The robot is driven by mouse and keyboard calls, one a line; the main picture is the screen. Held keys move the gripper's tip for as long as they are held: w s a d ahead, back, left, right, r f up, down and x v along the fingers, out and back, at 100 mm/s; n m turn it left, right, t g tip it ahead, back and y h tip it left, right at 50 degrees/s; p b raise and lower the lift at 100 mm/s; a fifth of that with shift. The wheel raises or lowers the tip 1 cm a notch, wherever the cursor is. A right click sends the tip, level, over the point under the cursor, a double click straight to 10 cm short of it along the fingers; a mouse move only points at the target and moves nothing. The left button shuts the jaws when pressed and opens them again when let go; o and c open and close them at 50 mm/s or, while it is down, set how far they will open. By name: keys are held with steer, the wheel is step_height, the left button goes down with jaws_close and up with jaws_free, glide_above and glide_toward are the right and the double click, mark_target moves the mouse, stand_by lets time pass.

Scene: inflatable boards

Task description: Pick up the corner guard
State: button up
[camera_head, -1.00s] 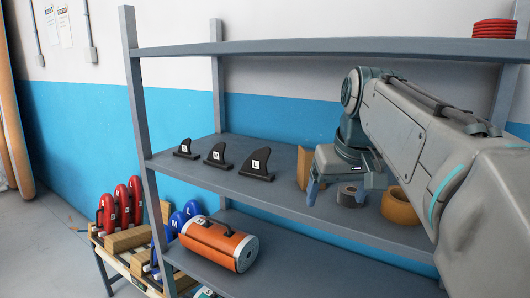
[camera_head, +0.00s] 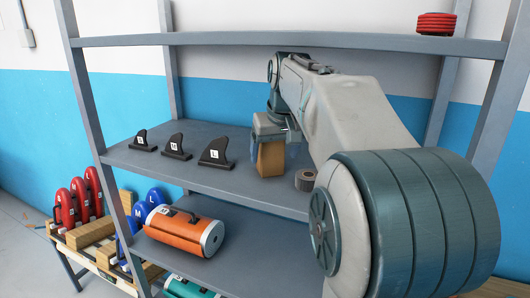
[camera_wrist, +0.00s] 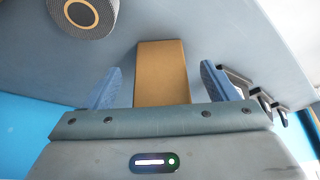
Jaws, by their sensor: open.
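The corner guard, which I take to be the tan upright piece (camera_head: 271,161), stands on the middle shelf (camera_head: 225,183), right of the black fins. In the wrist view the tan piece (camera_wrist: 161,68) lies between my two blue fingers. My gripper (camera_head: 272,152) is open, above and around the upper part of the piece, with one finger on each side. In the wrist view my gripper (camera_wrist: 162,75) shows gaps between both fingers and the piece. The top of the piece is partly hidden by the gripper.
A grey tape roll (camera_head: 305,180) stands close to the right of the tan piece. Several black fins (camera_head: 215,153) stand to its left. An orange roll bag (camera_head: 184,232) lies on the shelf below.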

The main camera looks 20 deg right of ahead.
mark_target(274, 155)
steer(key=shift+w+x, duration=0.2)
steer(key=shift+x, duration=1.4)
steer(key=c, duration=1.1)
steer(key=shift+o, duration=0.2)
steer(key=shift+r, duration=0.25)
